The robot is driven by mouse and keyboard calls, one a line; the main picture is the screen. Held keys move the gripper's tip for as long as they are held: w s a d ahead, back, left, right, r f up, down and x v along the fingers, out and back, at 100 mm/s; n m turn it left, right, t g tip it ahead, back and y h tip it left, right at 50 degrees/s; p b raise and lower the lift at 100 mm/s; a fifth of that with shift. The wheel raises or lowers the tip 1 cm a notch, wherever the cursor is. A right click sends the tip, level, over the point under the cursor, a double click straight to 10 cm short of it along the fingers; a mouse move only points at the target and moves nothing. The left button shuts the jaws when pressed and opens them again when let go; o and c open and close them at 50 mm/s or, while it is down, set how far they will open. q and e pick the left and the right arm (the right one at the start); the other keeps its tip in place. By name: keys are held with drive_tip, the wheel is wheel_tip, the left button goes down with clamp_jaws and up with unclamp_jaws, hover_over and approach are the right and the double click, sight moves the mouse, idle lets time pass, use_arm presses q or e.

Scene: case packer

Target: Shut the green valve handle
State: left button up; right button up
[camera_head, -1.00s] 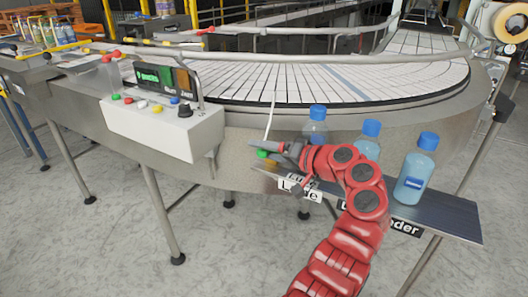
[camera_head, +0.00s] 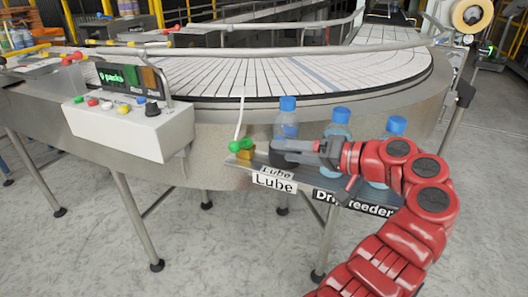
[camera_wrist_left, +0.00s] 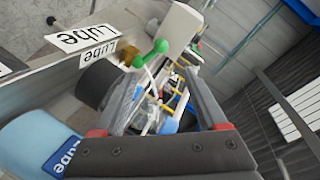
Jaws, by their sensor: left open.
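The green valve handle (camera_head: 240,146) sits on a small brass valve body (camera_head: 245,154) at the left end of the shelf, above the Lube labels. In the left wrist view the green handle (camera_wrist_left: 150,53) lies ahead, just beyond the fingertips, with the brass part (camera_wrist_left: 127,55) beside it. My left gripper (camera_head: 274,152) is just right of the valve, pointing left at it. In the left wrist view its jaws (camera_wrist_left: 163,82) are open, with no object held between them. I cannot tell whether a finger touches the handle. My right gripper is out of view.
Blue-capped bottles (camera_head: 287,120) stand on the shelf behind and beside my gripper; one (camera_wrist_left: 38,145) is close in the left wrist view. A thin white tube rises by the valve. The control box (camera_head: 130,128) stands to the left, the conveyor (camera_head: 300,75) behind.

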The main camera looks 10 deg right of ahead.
use_arm(q)
drive_tip(key=shift+v, duration=1.15)
